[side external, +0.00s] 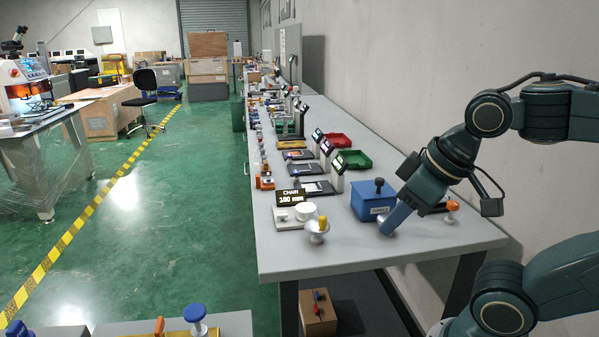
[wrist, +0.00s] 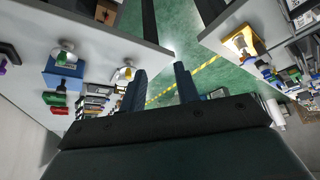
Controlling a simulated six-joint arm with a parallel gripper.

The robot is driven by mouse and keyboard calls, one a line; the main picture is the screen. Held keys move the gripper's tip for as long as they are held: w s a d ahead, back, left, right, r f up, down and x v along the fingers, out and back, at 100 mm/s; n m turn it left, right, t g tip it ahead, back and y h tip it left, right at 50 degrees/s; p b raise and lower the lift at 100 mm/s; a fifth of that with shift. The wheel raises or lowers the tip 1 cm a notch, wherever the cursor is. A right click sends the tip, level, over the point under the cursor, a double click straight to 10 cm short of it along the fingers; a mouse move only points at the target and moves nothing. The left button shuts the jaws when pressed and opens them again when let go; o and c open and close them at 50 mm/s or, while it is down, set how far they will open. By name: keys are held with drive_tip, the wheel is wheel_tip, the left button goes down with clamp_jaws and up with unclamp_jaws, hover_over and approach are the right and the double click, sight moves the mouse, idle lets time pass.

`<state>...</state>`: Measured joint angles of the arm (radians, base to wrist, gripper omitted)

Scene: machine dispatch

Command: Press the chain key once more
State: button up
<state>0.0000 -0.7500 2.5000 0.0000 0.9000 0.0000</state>
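A black display reading "CHAIN 100 mm" (side external: 290,196) stands near the front left of the long grey table. Beside it, on a pale base, is a white round cap (side external: 305,211), which appears to be the chain key. My gripper (side external: 388,226) is low over the table front, to the right of the display and cap and apart from them. In the wrist view my gripper (wrist: 160,80) has its two blue fingers apart with nothing between them. I cannot clearly make out the display or cap in the wrist view.
A white dish-like piece with a yellow knob (side external: 317,230) stands in front of the display. A blue box (side external: 368,203) with a dark knob is just behind my gripper. An orange-knobbed white piece (side external: 451,207) stands to the right. The table's front strip (side external: 345,255) is clear.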

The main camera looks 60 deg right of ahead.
clamp_jaws()
idle(1.4)
